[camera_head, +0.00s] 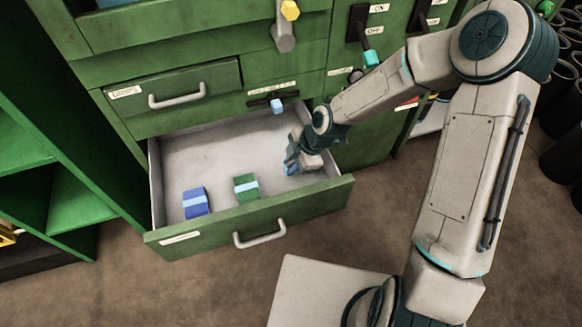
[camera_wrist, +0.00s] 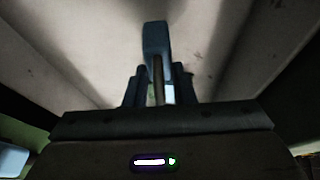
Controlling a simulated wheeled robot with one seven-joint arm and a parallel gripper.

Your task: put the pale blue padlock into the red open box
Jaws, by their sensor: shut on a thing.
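My gripper (camera_head: 294,158) is down inside the open green drawer (camera_head: 249,222), near its right end. In the wrist view my gripper (camera_wrist: 159,82) is shut on a narrow blue thing (camera_wrist: 155,38), which looks like the pale blue padlock. Its lower part is between the fingers and its upper part sticks out beyond them. In the head view a bit of blue (camera_head: 290,168) shows at the fingertips; its shape is too small to tell. Whether it touches the drawer floor I cannot tell. I cannot make out a red open box in either view.
A blue block (camera_head: 195,202) and a green block (camera_head: 246,187), each with a pale band, lie in the drawer left of my gripper. A pale blue knob (camera_head: 277,106) sits on the cabinet front above. Dark tubes (camera_head: 562,155) stand at the far right.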

